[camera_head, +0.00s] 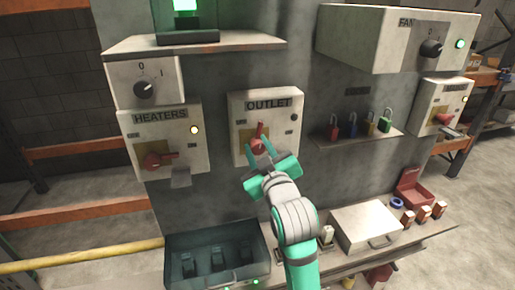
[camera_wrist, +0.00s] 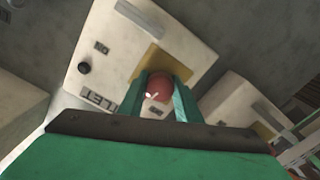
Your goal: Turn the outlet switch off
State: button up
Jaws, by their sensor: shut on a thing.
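The outlet box (camera_head: 238,112) is a pale panel labelled OUTLET, mounted on the grey wall in the middle of the head view. Its red rotary switch (camera_head: 260,131) has its handle pointing roughly upward. The small round lamp (camera_head: 294,117) at the box's right looks dark. My gripper (camera_head: 259,145) reaches up from below, its green fingers on either side of the switch. In the wrist view, the box (camera_wrist: 125,42) appears rotated, and the red switch (camera_wrist: 158,87) sits between my two fingers (camera_wrist: 159,93), shut on it. The fingers hide part of the switch.
The heaters box (camera_head: 180,135) with a red handle is at left, under a dial box (camera_head: 120,72). A shelf of padlocks (camera_head: 360,136) and the fan box (camera_head: 370,38) are at right. Below stand a dark open bin (camera_head: 215,240) and a white case (camera_head: 365,227).

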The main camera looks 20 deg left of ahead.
jog(key=shift+f+n, duration=0.1)
jog(key=shift+n, duration=1.1)
jog(key=o, duration=1.1)
jog(key=shift+c, duration=0.2)
jog(key=shift+d, duration=0.1)
jog(key=v, duration=1)
jog(key=shift+s+d, duration=0.2)
jog(key=shift+s, duration=0.05)
jog(key=shift+d, duration=0.1)
